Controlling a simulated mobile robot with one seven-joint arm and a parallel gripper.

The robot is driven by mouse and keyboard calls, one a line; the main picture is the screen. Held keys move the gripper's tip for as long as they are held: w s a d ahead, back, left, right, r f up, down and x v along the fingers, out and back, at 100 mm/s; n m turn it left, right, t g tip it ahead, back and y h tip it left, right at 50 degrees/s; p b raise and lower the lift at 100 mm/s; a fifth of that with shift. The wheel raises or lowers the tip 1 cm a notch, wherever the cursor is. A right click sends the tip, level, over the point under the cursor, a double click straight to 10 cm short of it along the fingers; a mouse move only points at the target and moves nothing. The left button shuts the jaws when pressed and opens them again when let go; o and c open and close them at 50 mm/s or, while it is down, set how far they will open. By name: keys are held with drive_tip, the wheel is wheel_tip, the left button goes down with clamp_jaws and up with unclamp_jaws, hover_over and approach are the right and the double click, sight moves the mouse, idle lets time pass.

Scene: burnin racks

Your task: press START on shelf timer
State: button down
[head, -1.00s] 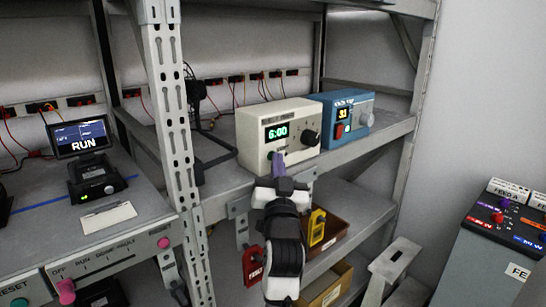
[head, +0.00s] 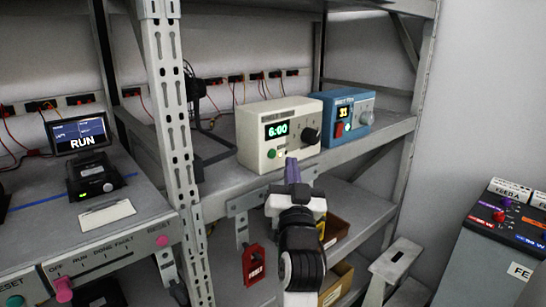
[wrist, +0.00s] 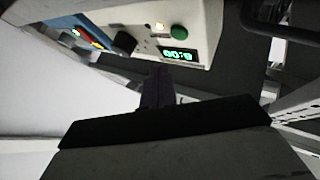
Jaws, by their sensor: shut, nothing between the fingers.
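The cream shelf timer (head: 253,146) stands on the rack shelf and its green display (head: 277,130) reads 6:00. A green button (head: 271,154) sits below the display, with a small pale button (head: 283,151) beside it and a black knob (head: 310,136) to the right. In the wrist view the timer face appears inverted, with the green button (wrist: 180,32) and a lit small button (wrist: 158,26). My gripper (head: 291,163) is shut and empty, below and right of the green button in the head view. It also shows in the wrist view (wrist: 158,75), apart from both buttons. Button lettering is unreadable.
A red tag (head: 254,265) hangs below the shelf edge. A rack upright (head: 172,130) stands to the left. Brown bins (head: 338,228) sit on the lower shelf.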

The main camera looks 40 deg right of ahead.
drive_tip(key=shift+s+d, duration=0.1)
drive_tip(key=shift+s, duration=1)
